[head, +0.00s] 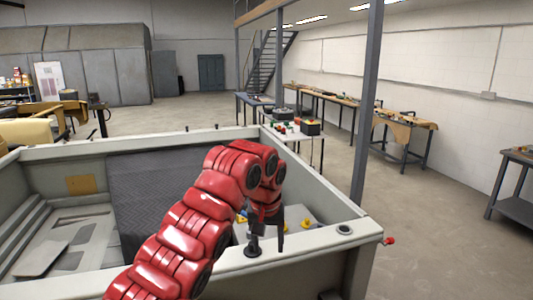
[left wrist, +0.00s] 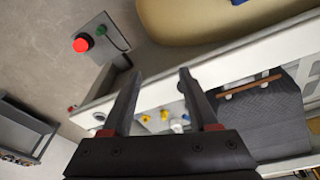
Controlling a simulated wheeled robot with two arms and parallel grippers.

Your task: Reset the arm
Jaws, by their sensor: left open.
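My left arm is red and segmented. In the head view it reaches up from the bottom and bends down to my left gripper (head: 266,240), which hangs at the near right corner of a pale, open-topped shell (head: 320,265). In the left wrist view, the gripper (left wrist: 157,92) is open, with its two dark fingers apart and nothing between them held. Beyond the fingers lie small yellow pieces (left wrist: 146,119) inside the shell (left wrist: 240,60). They are partly hidden behind my gripper in the head view (head: 305,223). My right gripper is in neither view.
A dark ribbed mat (head: 150,185) lies in the shell. A red knob (head: 389,241) sticks out at its right corner. A grey post (head: 368,100) rises just beyond that corner. Workbenches (head: 405,120) line the right wall.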

